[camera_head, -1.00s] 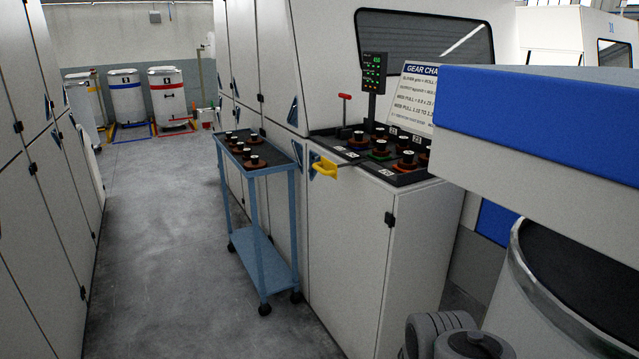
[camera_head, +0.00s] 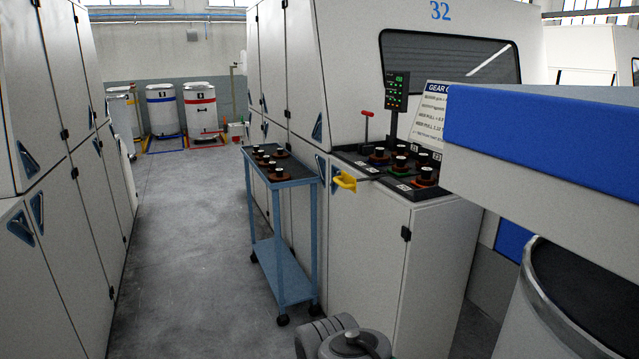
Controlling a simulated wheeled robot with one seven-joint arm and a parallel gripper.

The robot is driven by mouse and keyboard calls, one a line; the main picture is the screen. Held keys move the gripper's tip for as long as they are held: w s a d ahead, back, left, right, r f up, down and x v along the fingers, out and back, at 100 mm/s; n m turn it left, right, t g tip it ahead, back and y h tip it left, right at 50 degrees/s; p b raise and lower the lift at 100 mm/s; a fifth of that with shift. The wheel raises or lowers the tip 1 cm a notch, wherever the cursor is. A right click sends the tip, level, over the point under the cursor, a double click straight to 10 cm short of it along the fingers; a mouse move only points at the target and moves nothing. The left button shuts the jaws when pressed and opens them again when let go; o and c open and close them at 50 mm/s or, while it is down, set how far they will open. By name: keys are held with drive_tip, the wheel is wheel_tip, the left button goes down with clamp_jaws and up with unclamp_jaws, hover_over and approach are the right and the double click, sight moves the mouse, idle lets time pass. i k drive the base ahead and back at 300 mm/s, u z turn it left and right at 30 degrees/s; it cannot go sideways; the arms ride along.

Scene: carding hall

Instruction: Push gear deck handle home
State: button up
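The black deck carries several dark gears with brown, green or orange bases. A red-topped T-handle (camera_head: 366,115) stands upright at the deck's back left. Whether the yellow handle is pulled out or fully in is hard to tell from here. My gripper is out of view; only a grey part of my arm shows at the bottom edge, well below and apart from the handle.
A blue cart (camera_head: 284,225) with several gears on top stands left of the handle, against the machine. The grey aisle floor (camera_head: 185,230) is clear at left.

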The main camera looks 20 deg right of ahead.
sight(345, 181)
drive_tip(key=i, duration=1.6)
